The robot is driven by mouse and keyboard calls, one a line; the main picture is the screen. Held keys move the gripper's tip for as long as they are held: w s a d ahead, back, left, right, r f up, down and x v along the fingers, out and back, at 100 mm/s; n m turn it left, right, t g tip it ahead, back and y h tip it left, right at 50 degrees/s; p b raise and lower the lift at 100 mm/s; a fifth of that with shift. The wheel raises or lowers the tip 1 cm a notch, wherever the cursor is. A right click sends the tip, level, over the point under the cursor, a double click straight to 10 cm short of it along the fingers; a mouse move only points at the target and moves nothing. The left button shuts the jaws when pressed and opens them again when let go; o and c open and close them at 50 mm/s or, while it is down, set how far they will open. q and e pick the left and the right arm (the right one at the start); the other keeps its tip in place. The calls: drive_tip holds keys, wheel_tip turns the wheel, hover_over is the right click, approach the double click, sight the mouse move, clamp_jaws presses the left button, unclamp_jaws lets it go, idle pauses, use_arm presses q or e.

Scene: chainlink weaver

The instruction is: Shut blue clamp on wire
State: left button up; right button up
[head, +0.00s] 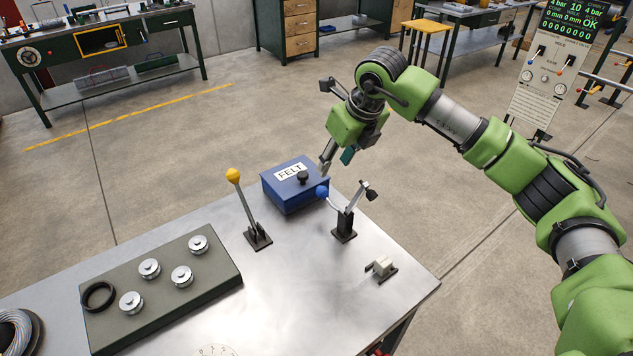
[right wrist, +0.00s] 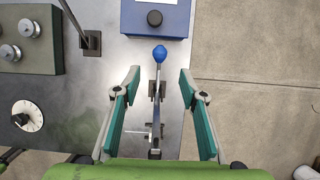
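The blue clamp is a metal toggle lever with a blue knob (head: 322,192), on a dark bracket (head: 344,228) near the table's right edge. Its lever leans toward the felt box, and a dark tip sticks up on the other side. In the right wrist view the blue knob (right wrist: 160,54) lies between and just beyond my fingertips. My right gripper (head: 338,158) is above and behind the clamp. In its wrist view the gripper (right wrist: 159,75) is open, teal pads either side of the lever, with nothing held. I cannot make out a wire at the clamp. My left gripper is out of view.
A blue FELT box (head: 294,187) stands close behind the clamp. A yellow-knobbed lever (head: 246,208) stands to its left, and a small white block (head: 382,266) in front. A green board with metal spools (head: 215,265) fills the table's left. Bare tabletop lies between.

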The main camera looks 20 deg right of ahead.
drive_tip(key=p, duration=0.2)
hover_over(324, 189)
drive_tip(key=s, duration=0.3)
drive_tip(key=f, duration=0.5)
drive_tip(key=shift+w+d+f, duration=0.2)
drive_tip(key=shift+d+f, duration=0.15)
drive_tip(key=p+x, duration=0.1)
drive_tip(key=x, duration=0.3)
drive_tip(key=shift+w+a+f, duration=0.1)
drive_tip(key=shift+w+f, duration=0.2)
drive_tip(key=shift+w+f+p, duration=0.2)
drive_tip(key=shift+f+p, duration=0.2)
drive_tip(key=shift+f, duration=0.3)
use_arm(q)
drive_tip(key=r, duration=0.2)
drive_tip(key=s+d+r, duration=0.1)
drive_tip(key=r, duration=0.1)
use_arm(e)
drive_tip(key=shift+f, duration=0.1)
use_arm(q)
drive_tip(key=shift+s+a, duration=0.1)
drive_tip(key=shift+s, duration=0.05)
use_arm(e)
drive_tip(key=shift+c, duration=0.4)
clamp_jaws()
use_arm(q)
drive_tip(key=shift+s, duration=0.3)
use_arm(e)
drive_tip(key=shift+w, duration=0.1)
